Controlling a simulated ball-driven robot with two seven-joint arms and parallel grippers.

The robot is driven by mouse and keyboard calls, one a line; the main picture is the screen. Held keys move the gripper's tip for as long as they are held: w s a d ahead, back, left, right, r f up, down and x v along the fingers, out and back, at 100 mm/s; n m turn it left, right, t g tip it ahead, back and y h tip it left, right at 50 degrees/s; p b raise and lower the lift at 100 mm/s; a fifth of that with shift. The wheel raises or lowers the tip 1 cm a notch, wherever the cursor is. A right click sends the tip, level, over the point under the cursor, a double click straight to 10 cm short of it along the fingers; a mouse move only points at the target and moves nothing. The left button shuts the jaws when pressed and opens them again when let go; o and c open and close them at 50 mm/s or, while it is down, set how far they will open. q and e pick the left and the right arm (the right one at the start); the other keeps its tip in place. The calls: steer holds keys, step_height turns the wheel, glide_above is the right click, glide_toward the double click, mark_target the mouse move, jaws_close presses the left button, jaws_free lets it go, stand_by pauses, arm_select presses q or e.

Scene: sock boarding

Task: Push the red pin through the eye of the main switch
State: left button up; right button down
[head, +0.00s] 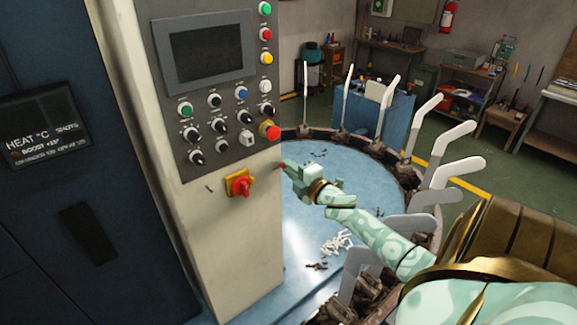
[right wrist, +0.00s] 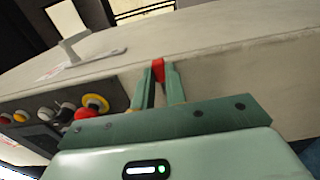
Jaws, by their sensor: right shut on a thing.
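The main switch (head: 240,183) is a red knob on a yellow plate, low on the front of the grey control cabinet. Its eye is too small to make out. My right gripper (head: 284,166) is just right of the cabinet's edge, a little above the switch's height and apart from it. It is shut on the red pin (head: 280,164). In the right wrist view the red pin (right wrist: 158,70) shows between the two finger tips (right wrist: 161,82), in front of the pale cabinet side. Its far end is hard to see. My left gripper is not in view.
The control panel (head: 215,95) with its buttons and knobs is above the switch. A red stop button (head: 270,131) sticks out close above my gripper. A round blue table (head: 310,190) ringed with upright white sock boards (head: 441,155) lies below and behind my arm.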

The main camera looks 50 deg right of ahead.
mark_target(275, 169)
steer(key=shift+a, duration=0.45)
steer(key=a+p, duration=0.1)
steer(key=a, duration=0.1)
steer(key=shift+a+r, duration=0.1)
steer(key=shift+a, duration=0.3)
steer(key=shift+w+a, duration=0.2)
steer(key=shift+a, duration=0.65)
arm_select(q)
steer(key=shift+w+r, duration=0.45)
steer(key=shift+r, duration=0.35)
arm_select(e)
steer(key=shift+a, duration=0.2)
arm_select(q)
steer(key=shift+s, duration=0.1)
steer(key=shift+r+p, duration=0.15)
steer(key=shift+p, duration=0.2)
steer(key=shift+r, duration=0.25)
arm_select(e)
steer(key=shift+w+a, duration=0.2)
steer(key=shift+a, duration=1.45)
steer(key=c, duration=1.3)
jaws_free()
steer(key=shift+c, duration=0.2)
